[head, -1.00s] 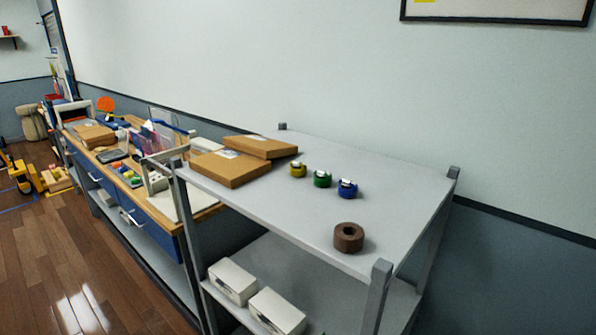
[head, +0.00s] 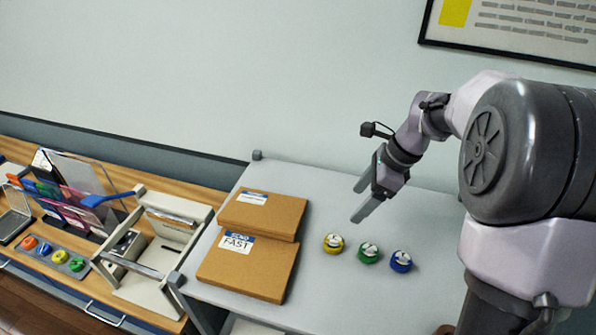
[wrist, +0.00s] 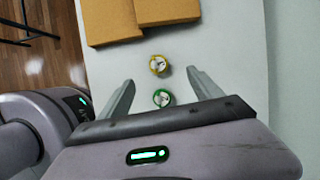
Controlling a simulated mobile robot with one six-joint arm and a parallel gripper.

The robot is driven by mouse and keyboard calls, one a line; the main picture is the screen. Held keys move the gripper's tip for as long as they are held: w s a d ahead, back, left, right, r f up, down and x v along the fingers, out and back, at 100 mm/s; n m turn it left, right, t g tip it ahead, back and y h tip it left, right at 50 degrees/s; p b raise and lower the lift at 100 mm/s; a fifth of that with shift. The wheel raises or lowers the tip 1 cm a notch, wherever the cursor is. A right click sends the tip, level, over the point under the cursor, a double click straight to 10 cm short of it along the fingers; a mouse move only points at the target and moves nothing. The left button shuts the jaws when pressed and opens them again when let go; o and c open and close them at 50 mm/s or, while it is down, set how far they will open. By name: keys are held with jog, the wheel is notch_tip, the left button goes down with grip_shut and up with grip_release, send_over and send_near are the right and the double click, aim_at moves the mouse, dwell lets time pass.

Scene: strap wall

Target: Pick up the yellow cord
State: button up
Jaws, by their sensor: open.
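The yellow cord (head: 333,243) is a small round coil with a pale band on top. It lies on the grey shelf top, just right of the cardboard boxes. A green coil (head: 368,252) and a blue coil (head: 401,261) lie in a row to its right. My gripper (head: 359,202) is open and empty, above the shelf top and behind the coils. In the wrist view the yellow cord (wrist: 158,65) shows just beyond the fingertips, near the middle between them. The green coil (wrist: 162,98) shows between the fingers; the blue coil is hidden there.
Two flat cardboard boxes (head: 248,268) lie on the shelf top (head: 300,178), left of the yellow cord. Left of the shelf is a wooden bench (head: 140,190) with organisers and a white frame. A wall stands behind. The shelf top right of the boxes is mostly clear.

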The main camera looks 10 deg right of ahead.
send_near(334, 240)
jog(key=x, duration=0.2)
jog(key=w+b+x, duration=0.1)
jog(key=x, duration=0.2)
jog(key=shift+d, duration=0.25)
jog(key=shift+s+a+f, duration=0.1)
jog(key=shift+f, duration=0.25)
jog(key=x, duration=0.4)
jog(key=shift+s+a+f, duration=0.1)
jog(key=shift+s+f, duration=0.05)
jog(key=shift+f, duration=0.05)
jog(key=shift+a+f, duration=0.15)
jog(key=shift+f, duration=0.15)
jog(key=shift+r, duration=0.1)
jog(key=shift+c, duration=1.2)
jog(key=c, duration=1.2)
